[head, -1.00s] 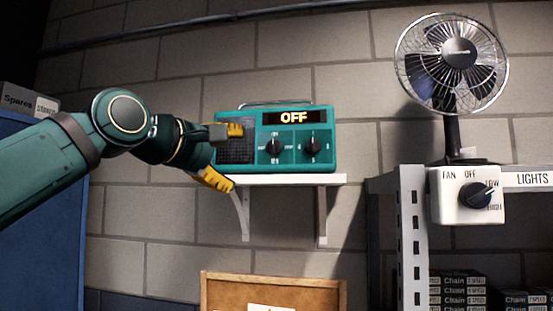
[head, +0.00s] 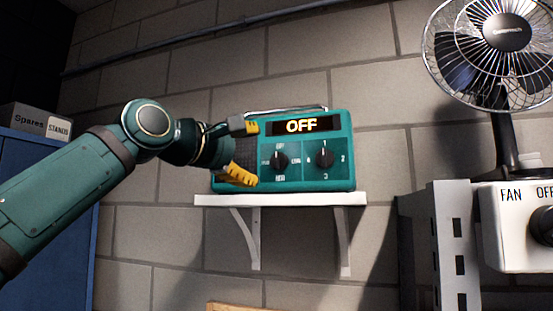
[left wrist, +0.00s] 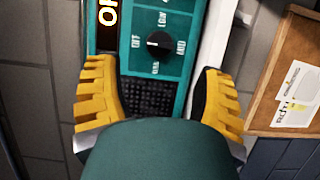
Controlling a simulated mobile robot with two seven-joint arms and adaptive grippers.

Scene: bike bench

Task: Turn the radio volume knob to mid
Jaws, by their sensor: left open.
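The teal radio (head: 305,181) stands on a white wall shelf, its display (head: 306,125) reading OFF. Its left black knob (head: 279,161) has word labels around it; its right knob (head: 325,158) has number labels. In the left wrist view the word-labelled knob (left wrist: 159,44) sits ahead of the fingertips. Its light mark seems to point toward the display side, at the label that looks like OFF; MID seems to be opposite. My left gripper (head: 247,151) is open and empty at the radio's left end, over the dark speaker grille (left wrist: 150,97), apart from the knob. My right gripper is out of view.
The white shelf (head: 215,200) runs under the radio, close to the lower finger. A fan (head: 505,35) and its white control box (head: 515,240) stand at the right on grey shelving (head: 455,245). A blue cabinet (head: 75,230) is at the left. A brown board (left wrist: 285,70) hangs below.

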